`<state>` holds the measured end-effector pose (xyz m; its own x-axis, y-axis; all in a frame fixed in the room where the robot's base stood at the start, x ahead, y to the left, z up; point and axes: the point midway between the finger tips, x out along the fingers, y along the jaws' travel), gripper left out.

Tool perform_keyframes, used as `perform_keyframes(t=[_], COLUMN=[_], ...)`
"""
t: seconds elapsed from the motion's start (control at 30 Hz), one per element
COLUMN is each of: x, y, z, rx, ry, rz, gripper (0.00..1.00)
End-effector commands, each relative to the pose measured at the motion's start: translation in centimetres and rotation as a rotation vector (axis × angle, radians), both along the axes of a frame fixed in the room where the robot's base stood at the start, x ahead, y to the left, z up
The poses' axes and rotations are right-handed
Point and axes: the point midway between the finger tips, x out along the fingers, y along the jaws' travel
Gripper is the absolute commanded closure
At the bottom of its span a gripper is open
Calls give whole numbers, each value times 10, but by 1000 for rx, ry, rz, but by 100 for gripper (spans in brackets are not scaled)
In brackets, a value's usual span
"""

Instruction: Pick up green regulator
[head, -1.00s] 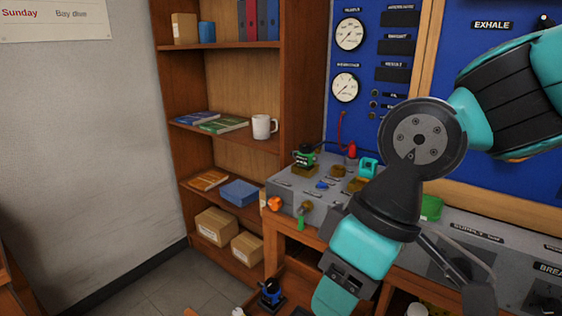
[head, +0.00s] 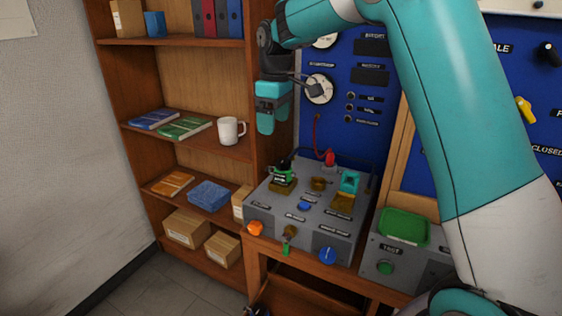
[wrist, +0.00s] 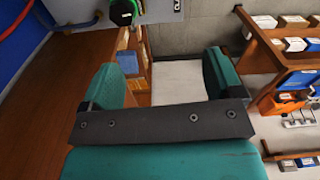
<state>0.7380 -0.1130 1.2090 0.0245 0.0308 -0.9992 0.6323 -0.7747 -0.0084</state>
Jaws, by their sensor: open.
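The green regulator (head: 283,173), green with a black top, sits on a brass-coloured fitting at the back left of the grey test bench (head: 272,213). In the wrist view a black and green piece that looks like this regulator (wrist: 122,12) shows at the top edge, partly cut off. My gripper (head: 267,122) hangs above the bench, over and slightly left of the regulator in the head view, and apart from it. In the wrist view my gripper (wrist: 163,80) has its teal fingers spread wide with nothing between them.
A red fitting (head: 329,158) and a teal piece (head: 350,181) stand right of the regulator on the bench. A wooden shelf with a white mug (head: 230,130) is on the left. A blue gauge panel (head: 340,130) rises behind. A green tray (head: 404,227) lies right.

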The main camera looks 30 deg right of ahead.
Motion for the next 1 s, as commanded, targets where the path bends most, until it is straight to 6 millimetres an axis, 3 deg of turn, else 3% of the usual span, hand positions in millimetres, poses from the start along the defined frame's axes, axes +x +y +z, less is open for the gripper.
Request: perform_keyframes(t=[0.03,0.1,0.23,0.37,0.73,1.0], x=[16,29,41,43,43,44], y=[-16,-31,-46,-48,-46,-45], z=[5,4,0,-17,-97,-123], rx=[-10,-21,-29,-31,-30,-31], ry=[10,18,26,31,30,26], rz=[-5,-3,-1,2,4,4], gripper=[14,14,14,14,14,14])
